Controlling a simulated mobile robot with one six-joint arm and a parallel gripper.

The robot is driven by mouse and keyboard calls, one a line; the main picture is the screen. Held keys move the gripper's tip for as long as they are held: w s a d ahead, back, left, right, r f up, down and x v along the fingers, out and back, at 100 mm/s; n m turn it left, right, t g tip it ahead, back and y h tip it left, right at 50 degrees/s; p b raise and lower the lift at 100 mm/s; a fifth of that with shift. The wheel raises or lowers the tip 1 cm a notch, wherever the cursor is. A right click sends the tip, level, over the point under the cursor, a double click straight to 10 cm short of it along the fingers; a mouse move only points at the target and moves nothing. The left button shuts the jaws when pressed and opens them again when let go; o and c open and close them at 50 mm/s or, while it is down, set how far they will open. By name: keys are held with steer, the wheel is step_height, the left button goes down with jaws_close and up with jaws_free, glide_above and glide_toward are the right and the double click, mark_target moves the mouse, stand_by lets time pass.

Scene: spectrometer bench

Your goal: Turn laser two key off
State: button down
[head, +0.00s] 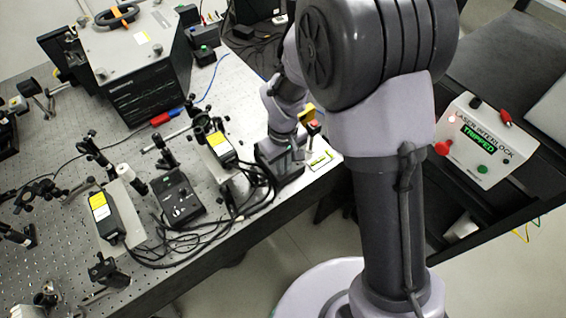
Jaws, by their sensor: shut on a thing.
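My gripper (281,140) is at the right part of the optical bench, low over a black controller box (287,170) with a small green light. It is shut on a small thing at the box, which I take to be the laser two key. The key itself is hidden behind my wrist and fingers, so its angle cannot be told. Another black controller box (176,198) with a knob and a light stands to the left, clear of my gripper.
Yellow-labelled laser heads (221,146) and (101,208), optic mounts and loose black cables (190,243) crowd the bench (225,85). A red and a yellow part (307,109) stand just right of my gripper. An interlock box (486,139) reading "TRIPPED" is at right.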

stand_by(0.4)
steer(key=c, duration=1.6)
jaws_free()
steer(key=shift+r, duration=0.1)
step_height(320, 180, up, 17)
steer(key=p, duration=0.5)
steer(key=shift+r, duration=0.15)
steer(key=s+d+m+t+b, duration=0.2)
steer(key=s+m+b, duration=0.1)
steer(key=s+b, duration=0.1)
steer(key=s+d+f+m+t+y+b, duration=0.1)
steer(key=s+d+m+t+b, duration=0.1)
steer(key=s, duration=0.5)
steer(key=s+d+m+t+y+b, duration=0.1)
steer(key=s+d+m+b, duration=0.3)
steer(key=s+m+b, duration=0.2)
steer(key=shift+d+f+t+b, duration=0.25)
steer(key=shift+t+b, duration=0.15)
steer(key=shift+b, duration=0.6)
